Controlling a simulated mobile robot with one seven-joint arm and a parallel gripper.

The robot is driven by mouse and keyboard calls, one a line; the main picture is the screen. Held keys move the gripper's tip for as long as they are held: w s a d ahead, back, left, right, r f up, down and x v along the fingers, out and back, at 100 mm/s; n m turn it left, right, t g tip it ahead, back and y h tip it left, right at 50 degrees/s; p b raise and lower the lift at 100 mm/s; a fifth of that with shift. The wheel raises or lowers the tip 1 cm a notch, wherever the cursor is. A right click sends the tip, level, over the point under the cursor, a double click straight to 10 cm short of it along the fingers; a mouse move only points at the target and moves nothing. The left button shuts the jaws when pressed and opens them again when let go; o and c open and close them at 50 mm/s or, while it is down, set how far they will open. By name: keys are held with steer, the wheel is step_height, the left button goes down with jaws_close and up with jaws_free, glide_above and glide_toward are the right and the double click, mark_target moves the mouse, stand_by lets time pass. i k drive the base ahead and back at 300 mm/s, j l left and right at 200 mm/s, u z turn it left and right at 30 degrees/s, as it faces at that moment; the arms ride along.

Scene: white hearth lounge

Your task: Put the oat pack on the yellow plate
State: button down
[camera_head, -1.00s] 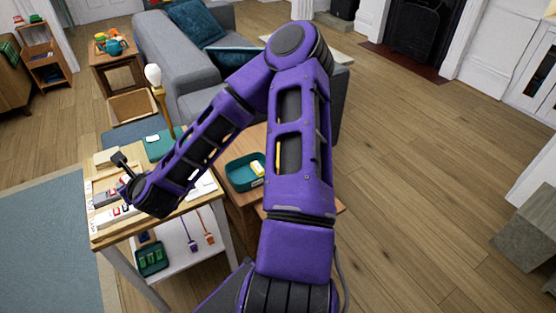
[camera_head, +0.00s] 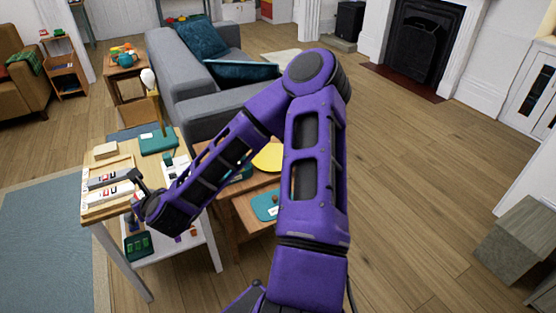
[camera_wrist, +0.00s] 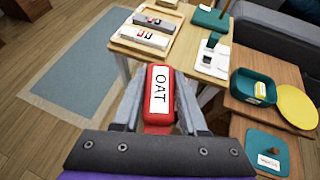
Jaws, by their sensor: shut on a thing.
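The oat pack (camera_wrist: 159,98) is a red pack with a white label reading OAT. In the wrist view my gripper (camera_wrist: 160,112) is shut on it, one finger on each side. The pack is held up in the air beside the white-legged table. The yellow plate (camera_wrist: 298,106) lies on the wooden side table at the right of the wrist view. In the head view the yellow plate (camera_head: 268,158) is partly hidden behind my arm. My gripper (camera_head: 135,195) shows small there at the left, and the pack is mostly hidden by my arm.
A teal bin (camera_wrist: 254,88) holding a yellow item stands beside the plate. A teal board (camera_wrist: 267,150) with a white label is below it. The white-legged table (camera_wrist: 120,45) carries white and grey boxes. A grey sofa (camera_head: 200,90) stands behind.

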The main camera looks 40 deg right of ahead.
mark_target(273, 159)
steer(key=k+z, duration=0.1)
steer(key=z, duration=0.3)
steer(key=k+z, duration=0.15)
steer(key=z, duration=1.35)
steer(key=i+j+z, duration=0.1)
steer(key=i+z, duration=0.3)
steer(key=i, duration=0.3)
steer(key=i+j, duration=0.1)
steer(key=i, duration=0.3)
